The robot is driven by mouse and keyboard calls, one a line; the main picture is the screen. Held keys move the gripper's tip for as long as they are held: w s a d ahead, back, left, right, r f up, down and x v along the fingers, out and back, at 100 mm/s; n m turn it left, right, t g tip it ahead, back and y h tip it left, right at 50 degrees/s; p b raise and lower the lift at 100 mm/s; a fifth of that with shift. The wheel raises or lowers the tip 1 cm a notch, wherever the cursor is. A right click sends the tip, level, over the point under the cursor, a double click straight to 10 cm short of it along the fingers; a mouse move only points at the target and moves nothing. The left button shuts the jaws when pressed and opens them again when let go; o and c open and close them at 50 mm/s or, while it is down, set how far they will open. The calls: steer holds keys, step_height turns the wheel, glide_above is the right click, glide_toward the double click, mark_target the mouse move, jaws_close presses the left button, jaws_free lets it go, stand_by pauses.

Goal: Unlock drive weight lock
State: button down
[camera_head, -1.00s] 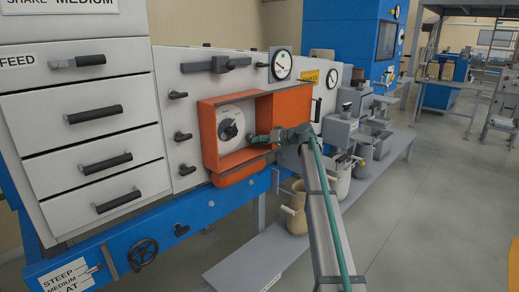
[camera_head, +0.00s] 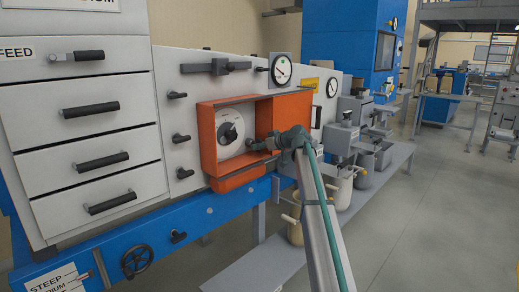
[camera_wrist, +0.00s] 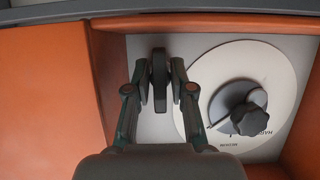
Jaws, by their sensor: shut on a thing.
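My gripper (camera_wrist: 160,92) is shut on a dark upright handle (camera_wrist: 160,70) in front of a pale panel inside the orange housing (camera_wrist: 45,85). Right of it is a white round dial plate (camera_wrist: 205,85) with a black lobed knob (camera_wrist: 248,112); the gripper does not touch that knob. In the head view, my gripper (camera_head: 258,144) reaches into the open orange housing (camera_head: 208,140) from the right, beside the dial plate (camera_head: 236,123) and its knob (camera_head: 227,132). The base of the held handle is hidden, and I cannot tell whether it is the weight lock.
White drawers (camera_head: 90,107) stand left of the housing. Small black handles (camera_head: 182,138) and a gauge (camera_head: 281,70) are on the white machine face. A blue beam (camera_head: 205,215) runs below, with a handwheel (camera_head: 137,261). Open floor (camera_head: 440,220) lies right.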

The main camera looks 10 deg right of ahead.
stand_by(0.3)
steer(key=c, duration=1.2)
jaws_free()
steer(key=v, duration=1.2)
steer(key=shift+f, duration=0.1)
